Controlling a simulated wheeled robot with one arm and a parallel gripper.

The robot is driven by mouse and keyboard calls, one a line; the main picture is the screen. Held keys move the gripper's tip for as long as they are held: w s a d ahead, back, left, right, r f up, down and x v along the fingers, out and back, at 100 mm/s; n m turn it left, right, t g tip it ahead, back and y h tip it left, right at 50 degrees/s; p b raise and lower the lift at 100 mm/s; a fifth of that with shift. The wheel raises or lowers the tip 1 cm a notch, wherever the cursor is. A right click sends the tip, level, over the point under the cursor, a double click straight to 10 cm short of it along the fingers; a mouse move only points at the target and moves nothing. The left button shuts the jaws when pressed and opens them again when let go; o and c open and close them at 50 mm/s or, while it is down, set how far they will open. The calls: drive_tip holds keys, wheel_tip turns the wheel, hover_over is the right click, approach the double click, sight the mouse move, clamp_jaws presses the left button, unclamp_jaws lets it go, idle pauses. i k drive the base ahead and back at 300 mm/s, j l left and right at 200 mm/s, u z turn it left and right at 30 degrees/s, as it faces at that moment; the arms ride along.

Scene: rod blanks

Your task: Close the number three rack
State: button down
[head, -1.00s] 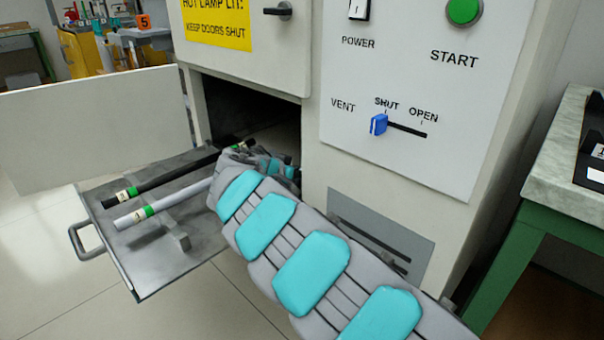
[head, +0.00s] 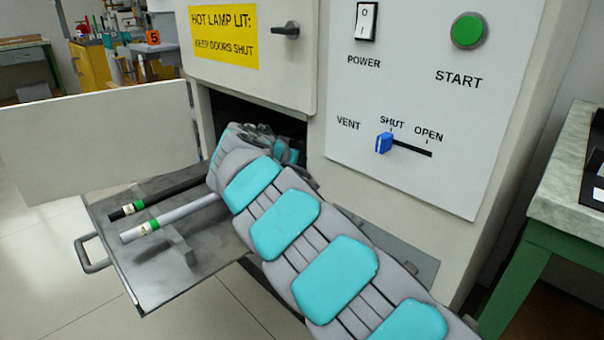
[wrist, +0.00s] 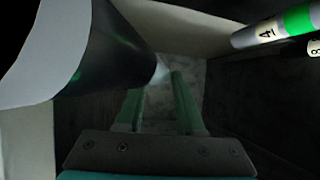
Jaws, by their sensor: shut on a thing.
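A pulled-out rack (head: 150,284) juts from the low opening of the cabinet, with a handle (head: 88,256) at its outer end. A black rod (head: 165,193) and a grey rod (head: 190,212) with green bands lie on it, pointing into the opening. I cannot read a rack number. My arm reaches across the rack into the opening and hides my gripper in the head view. In the wrist view my gripper (wrist: 156,82) is shut on a dark rod (wrist: 115,50), which looms large at upper left. Two banded rod ends (wrist: 265,32) marked 4 and 8 show at upper right.
An open door panel (head: 95,140) stands out to the left of the opening. The vent slider (head: 384,142) sits near SHUT, beside the power switch (head: 367,22) and green start button (head: 467,31). A green-framed bench (head: 560,195) stands at right.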

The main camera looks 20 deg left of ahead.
sight(180, 174)
drive_tip(key=j+u, duration=0.1)
drive_tip(key=u, duration=0.3)
drive_tip(key=j+u, duration=0.1)
drive_tip(key=u, duration=0.25)
drive_tip(key=i, duration=0.05)
